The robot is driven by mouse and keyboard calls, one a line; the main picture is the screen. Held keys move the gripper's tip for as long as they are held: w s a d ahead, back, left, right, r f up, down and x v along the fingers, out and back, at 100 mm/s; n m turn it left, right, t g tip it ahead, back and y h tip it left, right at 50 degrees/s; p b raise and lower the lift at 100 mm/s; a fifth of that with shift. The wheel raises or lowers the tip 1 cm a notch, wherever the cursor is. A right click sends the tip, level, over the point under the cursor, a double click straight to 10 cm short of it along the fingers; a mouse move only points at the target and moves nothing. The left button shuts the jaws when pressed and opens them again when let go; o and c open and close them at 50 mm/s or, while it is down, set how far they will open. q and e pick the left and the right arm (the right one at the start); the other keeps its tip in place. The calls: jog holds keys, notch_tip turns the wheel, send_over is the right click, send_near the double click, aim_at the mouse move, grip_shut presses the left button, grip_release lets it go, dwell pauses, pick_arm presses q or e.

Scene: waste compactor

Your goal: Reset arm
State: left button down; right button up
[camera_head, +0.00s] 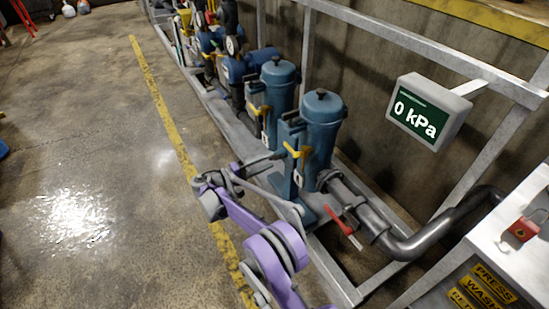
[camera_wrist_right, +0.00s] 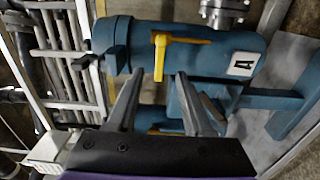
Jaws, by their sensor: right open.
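My right arm, purple and grey, rises from the bottom of the head view. Its gripper (camera_head: 268,159) is at the near blue filter housing (camera_head: 322,125), by a yellow lever handle (camera_head: 292,151). In the right wrist view the gripper (camera_wrist_right: 160,77) is open, with two grey fingers apart and nothing held between them. Ahead of the fingertips is a yellow lever (camera_wrist_right: 159,57) on a blue housing (camera_wrist_right: 205,57) with a white "A" tag (camera_wrist_right: 243,64). I cannot tell whether a finger touches it. My left gripper is not in view.
A red-handled valve (camera_head: 340,219) sits on the pipe below the housing. A display (camera_head: 428,112) reads 0 kPa. A metal frame (camera_head: 305,50) surrounds the filters. A red padlock (camera_head: 523,229) is on the panel at right. The floor (camera_head: 80,130) at left is mostly clear.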

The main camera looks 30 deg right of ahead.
jog(key=shift+a, duration=0.1)
dwell(0.4)
jog(key=s+d+r+n+y, duration=0.1)
jog(key=s+r+y, duration=0.1)
jog(key=s+y, duration=0.45)
jog(key=s+r+y, duration=0.3)
jog(key=s, duration=0.7)
jog(key=s+a+f+m+t+y, duration=0.1)
jog(key=s+a+f+y, duration=0.2)
jog(key=s, duration=0.5)
jog(key=s+a+f+t+y, duration=0.1)
jog(key=s+a+y, duration=0.25)
jog(key=s, duration=0.45)
jog(key=s+a+f+m+t+y, duration=0.15)
jog(key=s+a, duration=0.25)
jog(key=s, duration=0.4)
pick_arm(q)
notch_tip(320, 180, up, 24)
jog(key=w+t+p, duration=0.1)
jog(key=p, duration=1.9)
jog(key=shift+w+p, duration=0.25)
jog(key=shift+p, duration=0.15)
pick_arm(e)
notch_tip(320, 180, up, 24)
jog(key=w, duration=0.1)
jog(key=shift+w+f+n+t, duration=0.25)
jog(key=shift+n+t, duration=0.1)
